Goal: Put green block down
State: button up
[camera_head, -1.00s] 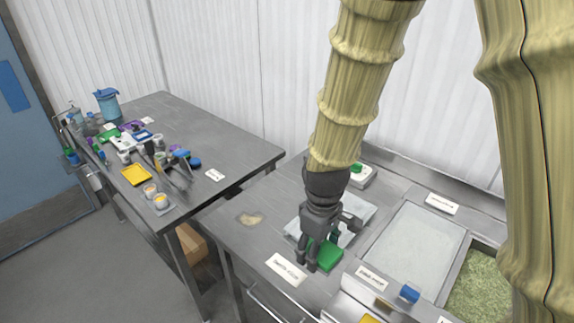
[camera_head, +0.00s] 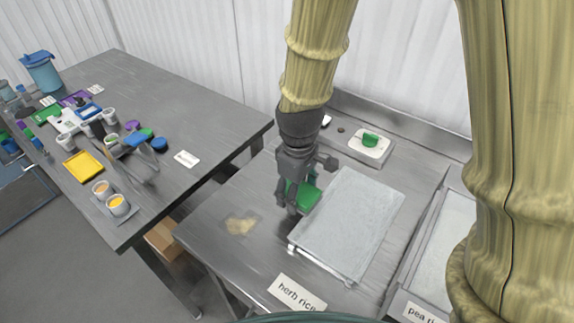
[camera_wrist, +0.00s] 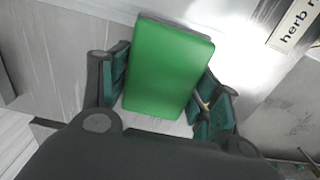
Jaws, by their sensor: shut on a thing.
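The green block (camera_wrist: 168,68) is between the two fingers of my gripper (camera_wrist: 160,95) in the wrist view, and the gripper is shut on it. In the head view the green block (camera_head: 303,196) shows behind and right of my gripper (camera_head: 290,203), at the left edge of a grey flat tray (camera_head: 352,225). The gripper points down over the steel table (camera_head: 225,205). I cannot tell whether the block's underside touches the table or the tray.
A white label reading "herb rice" (camera_head: 297,292) lies in front of the tray. A white device with a green knob (camera_head: 366,147) stands behind it. A beige patch (camera_head: 241,224) lies left of the gripper. The left table (camera_head: 180,110) holds several cups, a yellow tray (camera_head: 83,166) and a blue jug (camera_head: 42,72).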

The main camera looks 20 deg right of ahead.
jog(key=shift+w+f, duration=0.5)
jog(key=shift+f, duration=0.1)
jog(key=w+d+p, duration=0.1)
jog(key=w, duration=0.4)
jog(key=w+d+f+p, duration=0.1)
jog(key=w, duration=0.4)
jog(key=w+d+p, duration=0.1)
jog(key=w+p, duration=0.1)
jog(key=w, duration=0.3)
jog(key=shift+w+f, duration=0.15)
jog(key=shift+w, duration=0.1)
jog(key=shift+f+p, duration=0.8)
jog(key=shift+f, duration=1)
jog(key=shift+s+f, duration=0.15)
jog(key=shift+f, duration=0.2)
jog(key=o, duration=0.8)
jog(key=shift+o, duration=1.4)
jog(key=shift+f, duration=0.2)
